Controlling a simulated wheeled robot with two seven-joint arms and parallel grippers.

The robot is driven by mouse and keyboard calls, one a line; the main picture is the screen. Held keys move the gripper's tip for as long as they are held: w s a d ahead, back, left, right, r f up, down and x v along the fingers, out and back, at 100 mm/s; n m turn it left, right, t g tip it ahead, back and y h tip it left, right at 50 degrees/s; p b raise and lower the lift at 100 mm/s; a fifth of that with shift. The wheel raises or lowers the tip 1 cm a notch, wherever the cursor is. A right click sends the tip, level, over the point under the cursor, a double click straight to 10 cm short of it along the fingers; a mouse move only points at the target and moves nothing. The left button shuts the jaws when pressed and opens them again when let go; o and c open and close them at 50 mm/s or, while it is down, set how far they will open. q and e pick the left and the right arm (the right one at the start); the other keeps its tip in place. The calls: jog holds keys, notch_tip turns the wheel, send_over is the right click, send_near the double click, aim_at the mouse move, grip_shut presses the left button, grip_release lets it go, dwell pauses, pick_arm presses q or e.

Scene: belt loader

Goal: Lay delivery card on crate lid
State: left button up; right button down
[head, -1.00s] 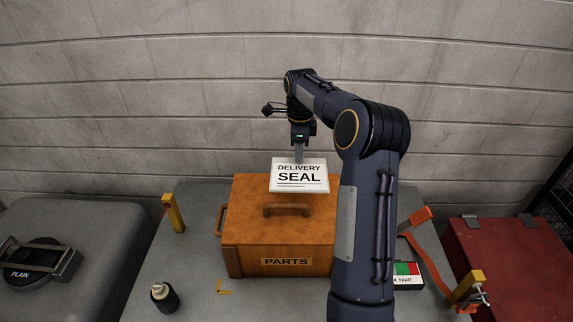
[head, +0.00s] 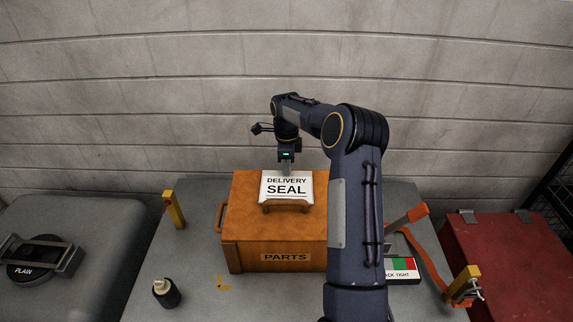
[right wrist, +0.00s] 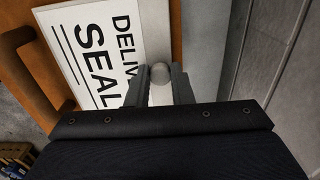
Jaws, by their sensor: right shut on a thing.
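The delivery card (head: 287,187) is white and reads "DELIVERY SEAL". In the head view it appears over the rear of the wooden crate's lid (head: 246,203), behind the lid handle (head: 287,206). I cannot tell whether it touches the lid. My right gripper (head: 286,170) is shut on the card's far edge. In the right wrist view the card (right wrist: 100,45) extends from between the fingers (right wrist: 160,88), with a grey round knob (right wrist: 160,73) between them. The crate front carries a "PARTS" label (head: 285,257). My left gripper is out of view.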

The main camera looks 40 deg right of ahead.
jog(key=c, duration=1.3)
grip_release()
notch_tip(320, 180, up, 12)
jog(key=shift+r, duration=0.2)
jog(key=s+a+r+n+t+y, duration=0.1)
jog(key=s+a+r+n+t, duration=0.1)
jog(key=s+a+r+n, duration=0.35)
jog(key=s+a+r+n+t+y, duration=0.1)
jog(key=s+a+r+n, duration=0.1)
jog(key=s+a+n, duration=0.6)
jog(key=s+a+f+n+t, duration=0.1)
jog(key=s+a+f+n, duration=0.2)
jog(key=s, duration=0.3)
jog(key=s+a+f+n+y, duration=0.1)
jog(key=s+a+f+n, duration=0.1)
jog(key=s+a+n, duration=0.2)
jog(key=s+a+f+n+t, duration=0.1)
jog(key=s+a+f+n, duration=0.2)
jog(key=s, duration=0.5)
jog(key=shift+s+a+f+n+t+y, duration=0.15)
jog(key=shift+a+n+y, duration=0.1)
jog(key=shift+a, duration=0.35)
jog(key=shift+w+a+f+n+t+y, duration=0.1)
jog(key=shift+a+f+n+t+y, duration=0.1)
jog(key=shift+a, duration=0.35)
jog(key=shift+r, duration=0.1)
